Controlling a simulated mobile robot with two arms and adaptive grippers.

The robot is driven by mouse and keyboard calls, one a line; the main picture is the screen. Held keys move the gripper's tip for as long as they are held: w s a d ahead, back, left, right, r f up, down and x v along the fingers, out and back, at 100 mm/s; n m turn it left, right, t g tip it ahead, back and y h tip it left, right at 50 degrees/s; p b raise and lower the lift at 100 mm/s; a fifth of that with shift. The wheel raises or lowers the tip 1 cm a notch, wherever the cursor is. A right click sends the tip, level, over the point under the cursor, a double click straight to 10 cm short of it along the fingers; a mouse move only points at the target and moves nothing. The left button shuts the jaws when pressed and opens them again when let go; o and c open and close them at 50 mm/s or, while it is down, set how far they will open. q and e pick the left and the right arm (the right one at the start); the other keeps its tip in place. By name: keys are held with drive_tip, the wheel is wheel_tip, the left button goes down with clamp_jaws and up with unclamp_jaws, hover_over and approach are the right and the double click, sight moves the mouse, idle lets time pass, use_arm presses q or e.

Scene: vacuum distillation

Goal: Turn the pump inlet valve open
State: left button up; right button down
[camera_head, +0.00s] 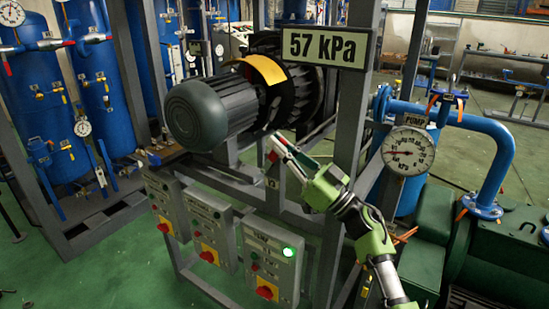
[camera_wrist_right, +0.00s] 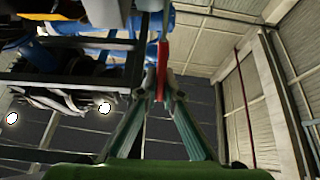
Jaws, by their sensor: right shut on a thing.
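My right gripper (camera_head: 279,147) reaches up and left in front of the steel frame, below the grey motor. It is shut on a narrow red lever (camera_wrist_right: 163,58), which stands between the fingertips (camera_wrist_right: 161,84) in the right wrist view. Blue piping (camera_wrist_right: 155,22) shows behind the lever. The valve body under the lever is hidden, so I cannot tell how far the lever is turned. My left gripper is not in view.
A sign (camera_head: 325,47) reads 57 kPa. A round gauge (camera_head: 408,151) stands right of my right arm. A control box with a lit green lamp (camera_head: 289,252) and other switch boxes hang below. A grey motor (camera_head: 212,109) and steel post (camera_head: 345,150) crowd the gripper.

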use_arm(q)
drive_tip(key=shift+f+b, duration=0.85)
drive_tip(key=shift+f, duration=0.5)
use_arm(e)
drive_tip(key=shift+s+d+f+y, duration=0.2)
drive_tip(key=shift+d+f+y, duration=0.15)
drive_tip(key=shift+f+y, duration=0.05)
drive_tip(key=c, duration=2.2)
unclamp_jaws()
drive_tip(key=shift+r, duration=0.1)
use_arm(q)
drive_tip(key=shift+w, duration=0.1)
use_arm(e)
drive_tip(key=v, duration=1.2)
drive_tip(key=shift+a+f, duration=0.15)
drive_tip(key=shift+f, duration=0.1)
drive_tip(key=shift+c, duration=0.2)
